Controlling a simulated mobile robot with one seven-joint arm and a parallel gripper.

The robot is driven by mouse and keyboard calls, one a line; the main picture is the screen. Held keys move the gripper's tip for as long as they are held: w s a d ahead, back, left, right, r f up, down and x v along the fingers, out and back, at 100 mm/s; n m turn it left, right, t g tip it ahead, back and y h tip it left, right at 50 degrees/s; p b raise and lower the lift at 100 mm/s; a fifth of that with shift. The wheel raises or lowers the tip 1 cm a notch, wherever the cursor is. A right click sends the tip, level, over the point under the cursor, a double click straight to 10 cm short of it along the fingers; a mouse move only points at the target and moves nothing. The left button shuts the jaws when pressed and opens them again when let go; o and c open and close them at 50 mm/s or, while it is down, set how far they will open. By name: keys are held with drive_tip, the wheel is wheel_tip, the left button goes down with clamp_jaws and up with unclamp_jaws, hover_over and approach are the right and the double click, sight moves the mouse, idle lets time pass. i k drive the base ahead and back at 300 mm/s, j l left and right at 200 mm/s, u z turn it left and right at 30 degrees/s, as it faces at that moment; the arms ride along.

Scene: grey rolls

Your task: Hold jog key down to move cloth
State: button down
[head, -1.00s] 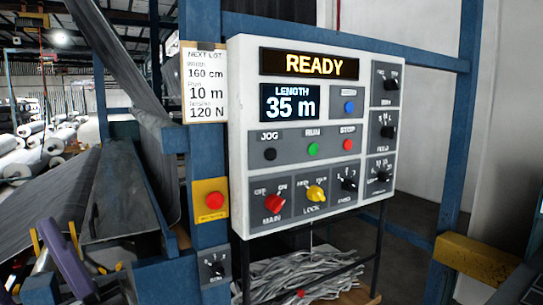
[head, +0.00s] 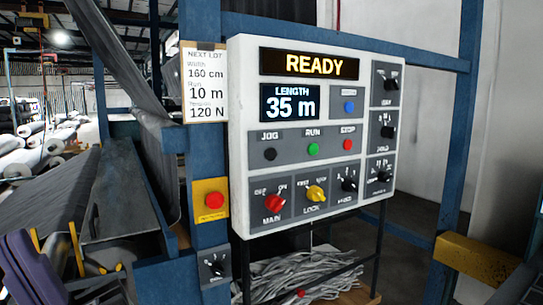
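The white control panel (head: 237,140) is mounted on a blue frame in the middle of the head view. Its black JOG key (head: 270,154) sits at the left of the button row, beside the green RUN button (head: 313,150) and the red STOP button (head: 348,145). The upper display (head: 309,65) reads READY and the LENGTH display (head: 290,104) reads 35 m. The grey cloth (head: 60,195) slopes down at the left. A purple part at the lower left edge looks like my arm. My gripper is not in view, and nothing touches the JOG key.
A red button on a yellow plate (head: 213,200) and a small dial (head: 216,266) sit on the blue post left of the panel. A lot card (head: 204,85) hangs above. Scrap strips (head: 300,274) lie below. A yellow block (head: 474,258) juts out at lower right.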

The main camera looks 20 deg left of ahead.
sight(270, 154)
drive_tip(key=i+l+u, duration=0.2)
drive_tip(key=l, duration=0.2)
drive_tip(key=i+l+u, duration=0.2)
drive_tip(key=l, duration=0.2)
drive_tip(key=l+u, duration=0.2)
drive_tip(key=l, duration=0.2)
